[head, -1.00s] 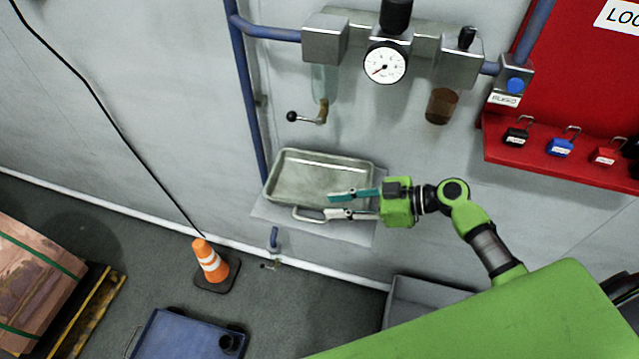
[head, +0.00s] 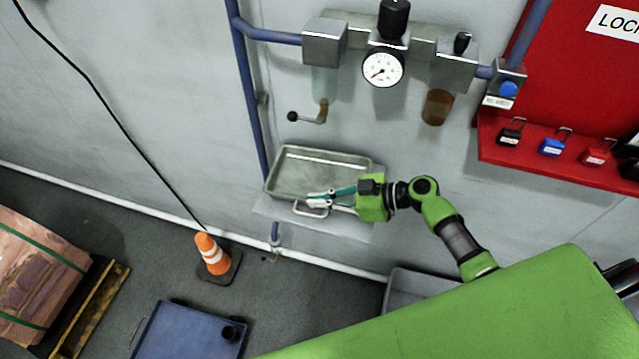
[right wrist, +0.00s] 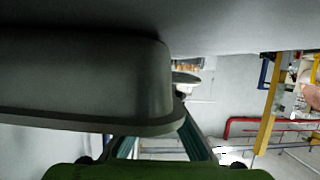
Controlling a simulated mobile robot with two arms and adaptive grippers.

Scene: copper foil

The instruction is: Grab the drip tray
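The drip tray (head: 284,172) is a shallow grey metal pan with a raised rim and a wire loop handle at its front. It sits on a small light shelf (head: 265,206) against the wall. My right gripper (head: 311,199) reaches in from the right at the tray's front edge. Its teal and white fingers converge at the tips by the handle and look shut on it; the exact contact is too small to see. In the right wrist view the tray (right wrist: 85,85) fills the upper left, and its rim hides the fingertips. My left gripper is out of view.
Above the tray are a gauge (head: 382,70), a lever valve (head: 310,115), an amber bowl (head: 437,107) and a blue pipe (head: 246,105). A red padlock board (head: 560,60) is at right. An orange cone (head: 211,255) and blue cart (head: 190,330) stand on the floor below.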

